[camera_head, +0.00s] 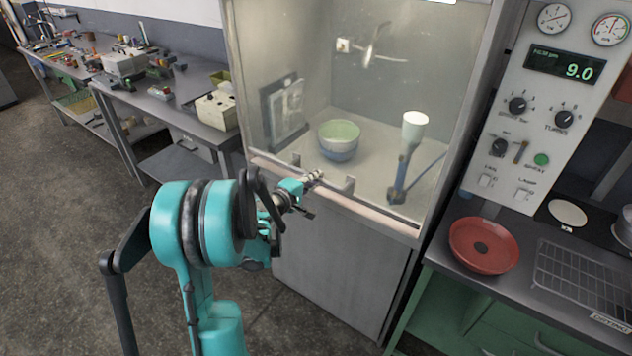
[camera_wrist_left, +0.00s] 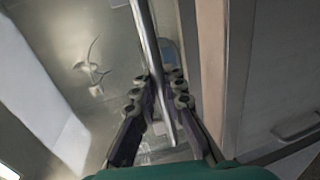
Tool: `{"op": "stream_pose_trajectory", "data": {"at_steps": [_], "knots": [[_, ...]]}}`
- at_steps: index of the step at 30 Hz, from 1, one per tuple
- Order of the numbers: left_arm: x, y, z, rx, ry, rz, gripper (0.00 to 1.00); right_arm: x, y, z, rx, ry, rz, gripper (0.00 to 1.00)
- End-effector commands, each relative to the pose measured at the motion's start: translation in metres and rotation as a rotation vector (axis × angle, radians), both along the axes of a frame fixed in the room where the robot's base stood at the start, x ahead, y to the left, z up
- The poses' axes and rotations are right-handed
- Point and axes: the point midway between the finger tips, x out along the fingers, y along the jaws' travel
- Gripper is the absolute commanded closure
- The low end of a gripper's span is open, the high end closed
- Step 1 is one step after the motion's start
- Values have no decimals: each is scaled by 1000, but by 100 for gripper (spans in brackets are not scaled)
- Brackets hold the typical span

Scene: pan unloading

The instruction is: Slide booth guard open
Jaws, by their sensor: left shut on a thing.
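The booth guard (camera_head: 300,60) is a clear pane across the front of the metal booth in the head view. Its lower edge is down near the pale sill (camera_head: 385,218). A short handle with brackets (camera_head: 350,185) sits low on the pane. My left gripper (camera_head: 312,178) is at this handle and shut on it. In the left wrist view the fingers (camera_wrist_left: 157,105) are on either side of a grey bar (camera_wrist_left: 147,40), which looks like the handle. The gripper hides part of the handle in the head view. My right gripper is not in view.
Behind the pane stand a green and blue bowl (camera_head: 339,141) and a white cup on a blue stand (camera_head: 414,130). A control panel (camera_head: 545,100) and a bench with a red dish (camera_head: 483,245) are at right. Cluttered workbenches (camera_head: 180,105) stand at left. The floor at left is clear.

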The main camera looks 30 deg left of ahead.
Motion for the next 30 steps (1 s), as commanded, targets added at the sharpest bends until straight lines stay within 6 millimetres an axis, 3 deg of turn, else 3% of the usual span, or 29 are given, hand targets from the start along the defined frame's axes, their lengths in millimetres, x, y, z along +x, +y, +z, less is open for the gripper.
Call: {"op": "stream_pose_trajectory", "data": {"at_steps": [1, 21, 30], "knots": [[0, 0, 23, -1, -1, 1, 100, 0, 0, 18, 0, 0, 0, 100], [0, 0, 262, -2, -2, 1, 100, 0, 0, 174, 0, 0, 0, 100], [0, 1, 352, -2, -2, 2, 100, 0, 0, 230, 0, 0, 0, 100]]}}
